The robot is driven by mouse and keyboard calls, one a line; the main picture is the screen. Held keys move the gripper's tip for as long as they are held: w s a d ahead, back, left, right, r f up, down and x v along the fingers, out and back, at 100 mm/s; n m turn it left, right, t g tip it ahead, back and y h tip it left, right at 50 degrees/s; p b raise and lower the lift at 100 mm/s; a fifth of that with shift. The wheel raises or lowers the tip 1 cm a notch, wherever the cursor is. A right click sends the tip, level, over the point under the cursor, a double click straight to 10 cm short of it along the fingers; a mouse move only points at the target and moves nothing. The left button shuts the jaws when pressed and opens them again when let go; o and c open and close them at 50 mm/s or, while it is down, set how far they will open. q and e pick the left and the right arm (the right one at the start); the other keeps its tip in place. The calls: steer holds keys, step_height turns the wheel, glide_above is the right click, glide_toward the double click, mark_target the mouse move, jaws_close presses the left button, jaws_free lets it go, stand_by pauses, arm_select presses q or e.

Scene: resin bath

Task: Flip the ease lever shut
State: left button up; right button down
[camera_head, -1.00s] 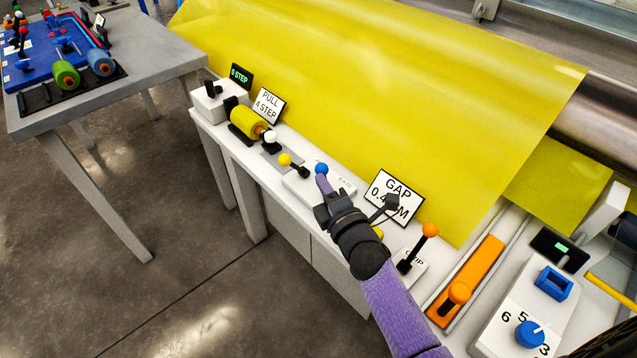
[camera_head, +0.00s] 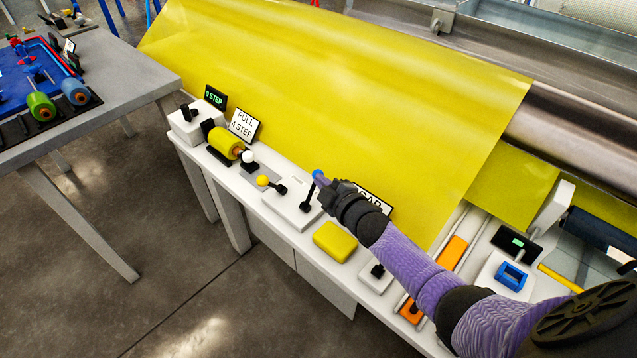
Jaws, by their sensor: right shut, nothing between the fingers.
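The ease lever (camera_head: 308,194) is a black rod with a blue knob (camera_head: 318,174), standing near upright with a slight lean to the right. It rises from a white base plate (camera_head: 290,210) on the bench rail. My right gripper (camera_head: 324,184) reaches in from the right. Its fingers are shut and empty, with the tips right at the knob and upper rod. I cannot tell whether they touch. The plate's label is not readable now. My left gripper is not in view.
A yellow-knobbed lever (camera_head: 264,181) and a yellow roller (camera_head: 226,142) stand to the left. A yellow block (camera_head: 335,242) lies below my right forearm. The gap sign (camera_head: 376,197) is partly behind my gripper. Yellow sheet (camera_head: 330,90) hangs behind.

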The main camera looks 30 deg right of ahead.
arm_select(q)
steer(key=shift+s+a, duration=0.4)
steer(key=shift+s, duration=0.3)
arm_select(e)
steer(key=shift+w+d+f, duration=0.1)
steer(key=shift+d, duration=0.15)
arm_select(q)
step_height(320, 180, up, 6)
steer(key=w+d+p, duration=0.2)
steer(key=p, duration=0.4)
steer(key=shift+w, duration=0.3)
arm_select(e)
step_height(320, 180, up, 10)
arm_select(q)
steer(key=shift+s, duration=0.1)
arm_select(e)
steer(key=shift+a, duration=0.1)
